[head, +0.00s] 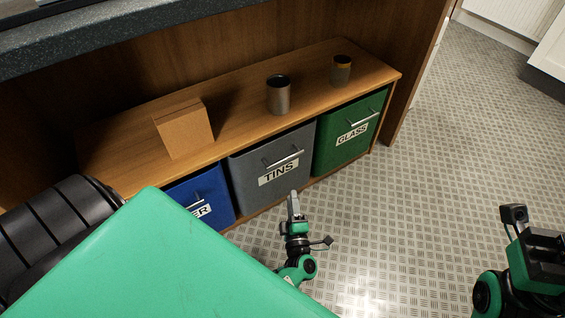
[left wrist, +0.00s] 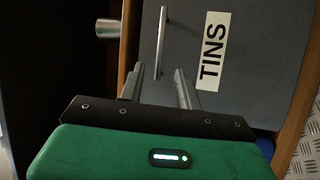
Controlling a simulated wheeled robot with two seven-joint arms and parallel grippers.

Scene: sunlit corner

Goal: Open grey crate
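The grey crate (head: 244,181), labelled TINS, sits in the middle bay of a low wooden bench, its front roughly level with its neighbours. A silver bar handle (head: 284,158) crosses its front; the handle also shows in the left wrist view (left wrist: 161,40), where the crate's grey front (left wrist: 255,50) fills much of the picture. My left gripper (head: 293,197) is just in front of the crate, below the handle in the head view. In the left wrist view its two fingers (left wrist: 160,82) are apart, with the handle ahead between them, not gripped. My right arm is at the right edge; its fingertips are not visible.
The blue crate (head: 212,193) is left of the grey one and the green GLASS crate (head: 333,150) right. A cardboard box (head: 184,131), a grey cup (head: 278,97) and a darker cup (head: 341,71) stand on the bench top (head: 235,115). The patterned floor (head: 440,150) in front is clear.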

